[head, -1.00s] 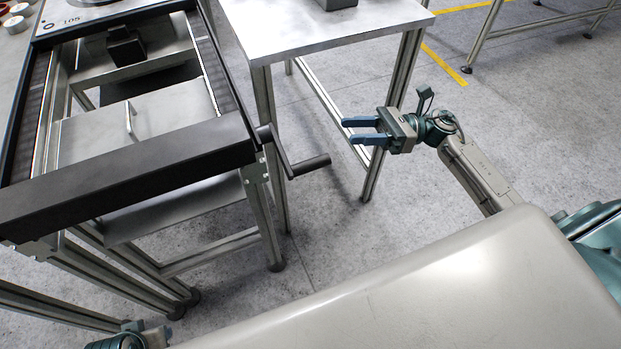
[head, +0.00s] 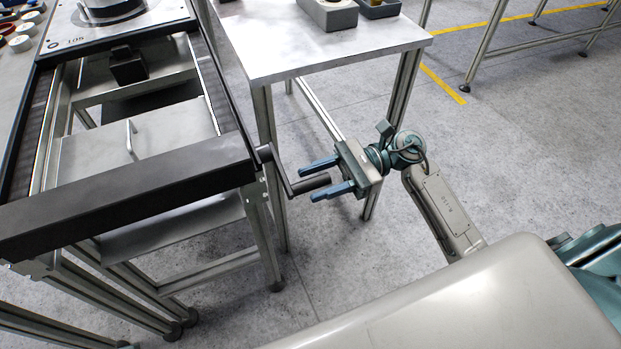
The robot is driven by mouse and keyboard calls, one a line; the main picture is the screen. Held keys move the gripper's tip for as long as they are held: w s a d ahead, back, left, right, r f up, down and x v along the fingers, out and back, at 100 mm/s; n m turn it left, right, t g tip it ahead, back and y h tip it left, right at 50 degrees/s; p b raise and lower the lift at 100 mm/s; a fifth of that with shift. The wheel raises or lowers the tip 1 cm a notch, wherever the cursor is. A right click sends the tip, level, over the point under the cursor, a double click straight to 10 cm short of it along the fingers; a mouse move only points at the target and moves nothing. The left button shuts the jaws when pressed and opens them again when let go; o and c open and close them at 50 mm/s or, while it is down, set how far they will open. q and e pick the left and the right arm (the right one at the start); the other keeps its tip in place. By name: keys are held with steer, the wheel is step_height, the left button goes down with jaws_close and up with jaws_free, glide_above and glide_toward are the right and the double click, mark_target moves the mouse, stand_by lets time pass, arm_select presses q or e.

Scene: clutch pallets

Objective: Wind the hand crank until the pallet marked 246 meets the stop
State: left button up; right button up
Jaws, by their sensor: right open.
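The hand crank has a dark arm (head: 278,168) and a black grip (head: 308,184) at the near right corner of the conveyor frame (head: 130,192). My right gripper (head: 322,178) is open, its two blue fingers on either side of the grip's outer end. I cannot tell whether they touch it. A pallet (head: 130,24) shows at the top left, cut by the picture edge. Its number is small and looks like 108. A black block (head: 128,66) sits between the rails; I cannot tell whether it is the stop. No pallet marked 246 is readable. My left gripper is out of view.
A metal side table (head: 300,50) stands right of the conveyor, with grey bins (head: 330,14) at its back. Its legs are close behind my right gripper. Several small round parts (head: 20,43) lie at the far left. Open floor (head: 530,120) is to the right.

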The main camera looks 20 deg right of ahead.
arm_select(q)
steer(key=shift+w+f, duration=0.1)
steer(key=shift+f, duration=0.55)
arm_select(e)
steer(key=shift+a, duration=0.95)
steer(key=shift+c, duration=0.4)
jaws_close()
steer(key=shift+r, duration=0.15)
